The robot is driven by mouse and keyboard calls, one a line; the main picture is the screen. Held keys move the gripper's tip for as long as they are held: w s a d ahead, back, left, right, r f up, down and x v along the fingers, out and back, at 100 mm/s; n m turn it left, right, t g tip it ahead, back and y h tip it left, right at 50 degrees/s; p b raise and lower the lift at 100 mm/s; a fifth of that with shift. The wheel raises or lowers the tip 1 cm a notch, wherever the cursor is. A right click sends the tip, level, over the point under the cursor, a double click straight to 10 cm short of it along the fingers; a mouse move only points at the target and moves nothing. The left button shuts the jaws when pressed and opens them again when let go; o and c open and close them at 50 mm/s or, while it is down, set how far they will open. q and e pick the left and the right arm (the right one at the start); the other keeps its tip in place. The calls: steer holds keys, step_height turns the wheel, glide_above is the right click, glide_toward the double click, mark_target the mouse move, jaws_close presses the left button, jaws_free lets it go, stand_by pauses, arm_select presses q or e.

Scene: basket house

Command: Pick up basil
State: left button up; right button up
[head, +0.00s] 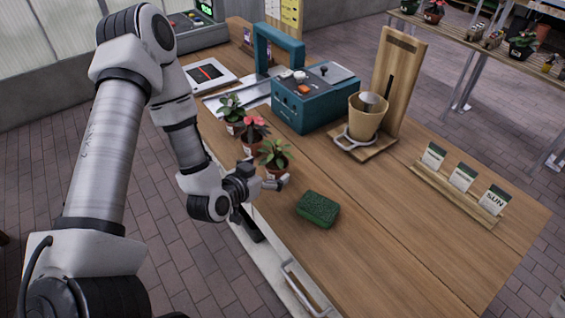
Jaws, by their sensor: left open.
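Three small potted plants stand in a row along the left edge of the wooden table. The nearest has green leaves (276,153), the middle one has red-pink leaves (254,128), and the farthest is green (231,107). I cannot tell for sure which is the basil; no label is readable. My left gripper (276,184) is open, low at the table's edge, just in front of the nearest plant's pot. The gripper partly covers that pot, and I cannot tell whether they touch. My right gripper is out of view.
A green sponge-like block (318,209) lies right of my left gripper. A teal machine (311,100), a wooden stand (398,75) with a cup (366,118), and a seed-packet rack (455,193) stand farther back. The front right of the table is clear.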

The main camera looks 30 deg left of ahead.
mark_target(273, 166)
arm_select(q)
steer(key=shift+w+d+p, duration=0.1)
steer(key=shift+w+p, duration=0.2)
steer(key=shift+w, duration=0.1)
steer(key=x, duration=0.5)
steer(key=shift+s+a+f+p, duration=0.1)
steer(key=shift+a+f+p, duration=0.2)
steer(key=shift+a+p, duration=0.1)
steer(key=shift+s+r, duration=0.1)
steer(key=shift+s+d+r, duration=0.1)
steer(key=shift+s, duration=0.05)
steer(key=c, duration=1.3)
